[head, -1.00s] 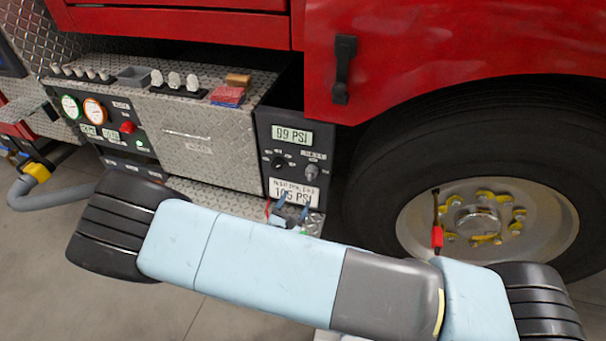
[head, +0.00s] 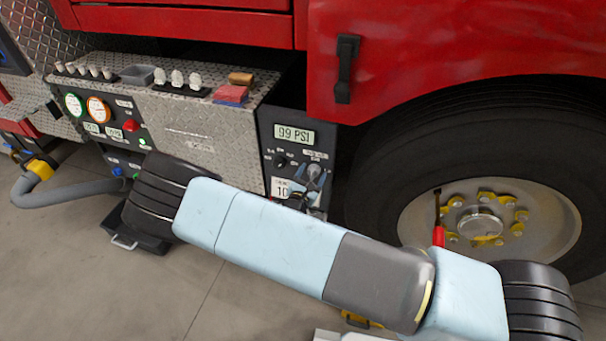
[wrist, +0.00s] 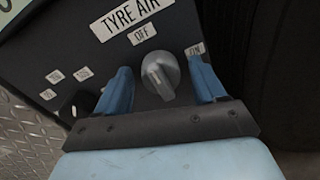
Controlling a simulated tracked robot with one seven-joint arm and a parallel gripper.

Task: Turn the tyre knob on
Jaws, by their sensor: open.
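The tyre knob (wrist: 160,76) is a round grey knob with a raised ridge, under a "TYRE AIR" label (wrist: 130,20). "OFF" (wrist: 143,34) is printed above it and "ON" (wrist: 195,49) to its upper right. The ridge lies roughly in line with "OFF". My gripper (wrist: 160,66) is open, with one blue finger on each side of the knob and dark gaps showing; I see no contact. In the head view, the knob (head: 314,171) sits on the right of the black panel, with my gripper around it, small and partly hidden by my arm.
A "99 PSI" display (head: 294,134) is above the knob. A smaller black selector (head: 281,160) is to its left. The large truck tyre (head: 375,165) stands close on the right. A diamond-plate box (head: 215,140) is on the left, and a grey hose (head: 75,192) runs low at the far left.

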